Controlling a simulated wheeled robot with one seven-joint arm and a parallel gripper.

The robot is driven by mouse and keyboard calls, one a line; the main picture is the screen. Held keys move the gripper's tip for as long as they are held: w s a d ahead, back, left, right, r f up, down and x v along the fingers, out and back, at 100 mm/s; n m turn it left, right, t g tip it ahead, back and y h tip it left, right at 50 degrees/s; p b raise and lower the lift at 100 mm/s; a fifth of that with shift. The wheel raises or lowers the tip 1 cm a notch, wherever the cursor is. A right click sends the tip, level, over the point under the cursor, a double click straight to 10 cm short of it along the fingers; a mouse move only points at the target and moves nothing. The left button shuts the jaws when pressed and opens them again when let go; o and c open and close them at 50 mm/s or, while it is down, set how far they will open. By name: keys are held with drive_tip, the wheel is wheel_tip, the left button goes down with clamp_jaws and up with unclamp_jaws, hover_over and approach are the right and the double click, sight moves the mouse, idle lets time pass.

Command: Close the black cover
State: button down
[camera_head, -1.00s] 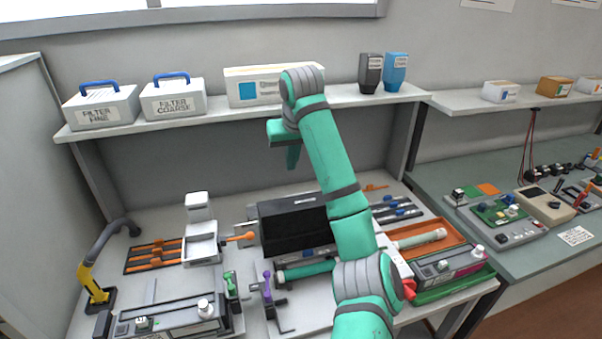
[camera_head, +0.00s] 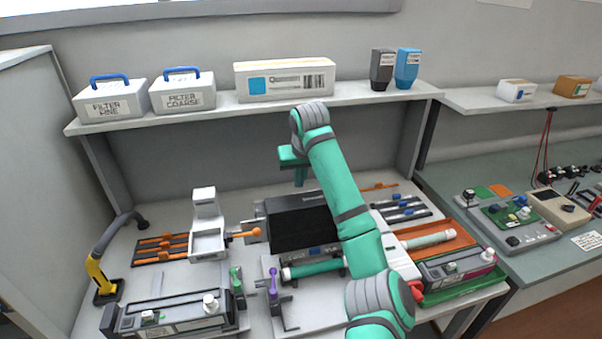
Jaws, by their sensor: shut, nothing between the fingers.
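The black cover (camera_head: 298,228) sits on the grey machine in the middle of the bench. Its broad dark face is toward me and its right part is hidden behind my arm. I cannot tell its exact hinge angle. My gripper (camera_head: 300,180) points down just above and behind the cover's top edge, apart from it as far as I can see. It is shut and empty. A teal roller (camera_head: 312,269) lies along the machine's front, below the cover.
A shelf (camera_head: 225,107) with filter boxes, a carton (camera_head: 285,79) and two bottles runs behind. A white stand (camera_head: 206,230) and orange-handled tools (camera_head: 160,247) are left of the cover. An orange tray (camera_head: 460,238) is at right. A purple lever (camera_head: 273,285) stands in front.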

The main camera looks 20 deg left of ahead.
drive_tip(key=shift+s+d+f, duration=0.1)
drive_tip(key=shift+s+d, duration=0.5)
drive_tip(key=shift+s, duration=0.3)
